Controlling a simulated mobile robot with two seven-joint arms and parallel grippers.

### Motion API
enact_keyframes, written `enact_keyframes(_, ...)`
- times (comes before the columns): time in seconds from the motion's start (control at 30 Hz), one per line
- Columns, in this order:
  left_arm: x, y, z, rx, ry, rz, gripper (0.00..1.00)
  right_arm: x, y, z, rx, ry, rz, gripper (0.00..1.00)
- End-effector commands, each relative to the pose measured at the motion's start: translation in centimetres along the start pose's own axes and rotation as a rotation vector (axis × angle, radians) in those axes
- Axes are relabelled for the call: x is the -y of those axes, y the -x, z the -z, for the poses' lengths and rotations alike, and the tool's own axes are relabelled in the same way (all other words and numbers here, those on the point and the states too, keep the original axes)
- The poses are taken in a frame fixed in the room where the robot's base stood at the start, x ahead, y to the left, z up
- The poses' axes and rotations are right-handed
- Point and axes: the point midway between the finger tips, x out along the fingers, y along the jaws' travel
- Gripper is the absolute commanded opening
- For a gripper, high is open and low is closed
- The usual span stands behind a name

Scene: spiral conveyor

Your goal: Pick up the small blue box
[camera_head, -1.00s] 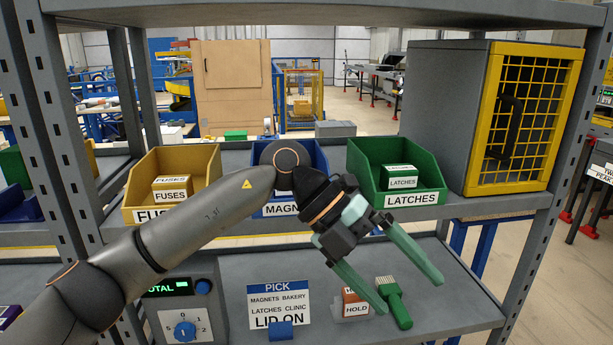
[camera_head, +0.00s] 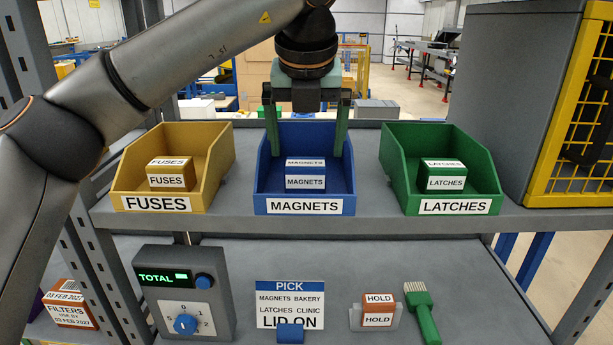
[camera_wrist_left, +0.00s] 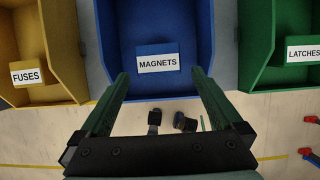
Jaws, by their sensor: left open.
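The small blue box (camera_head: 305,173), with white MAGNETS labels, sits inside the blue bin (camera_head: 262,180) at the middle of the upper shelf. It also shows in the left wrist view (camera_wrist_left: 157,48), ahead of and between the finger lines. My left gripper (camera_head: 306,155) is open and empty, with its fingers pointing down over the blue bin. Its fingertips appear just above and to either side of the box in the head view; whether they are level with it I cannot tell. The left wrist view shows the two fingers (camera_wrist_left: 160,73) wide apart. My right gripper is not in view.
A yellow bin (camera_head: 215,165) with a fuses box (camera_head: 171,174) stands to the left, and a green bin (camera_head: 484,178) with a latches box (camera_head: 442,176) to the right. A grey cabinet (camera_head: 510,85) stands further right. A PICK sign (camera_head: 290,300) is on the lower shelf.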

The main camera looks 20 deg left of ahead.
Motion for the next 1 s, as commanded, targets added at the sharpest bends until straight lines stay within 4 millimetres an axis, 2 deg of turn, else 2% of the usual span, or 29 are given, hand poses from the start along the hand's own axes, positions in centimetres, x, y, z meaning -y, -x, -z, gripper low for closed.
enact_keyframes(0.07,0.0,-1.0,0.0,-0.002,0.000,0.001,1.00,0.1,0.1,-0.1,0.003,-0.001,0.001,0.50)
enact_keyframes(0.27,-0.1,-2.5,-0.1,-0.001,0.000,0.000,1.00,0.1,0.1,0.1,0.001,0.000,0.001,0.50)
enact_keyframes(0.53,-0.3,-6.2,-0.4,-0.001,-0.002,0.001,1.00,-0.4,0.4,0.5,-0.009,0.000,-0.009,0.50)
enact_keyframes(0.83,-0.3,-6.9,-0.4,0.000,-0.001,0.003,1.00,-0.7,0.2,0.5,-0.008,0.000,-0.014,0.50)
enact_keyframes(0.87,-0.3,-6.9,-0.4,0.000,-0.001,0.003,0.99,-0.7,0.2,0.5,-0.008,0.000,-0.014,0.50)
enact_keyframes(1.0,-0.3,-6.9,-0.4,0.000,-0.001,0.003,0.83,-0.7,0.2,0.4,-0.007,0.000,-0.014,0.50)
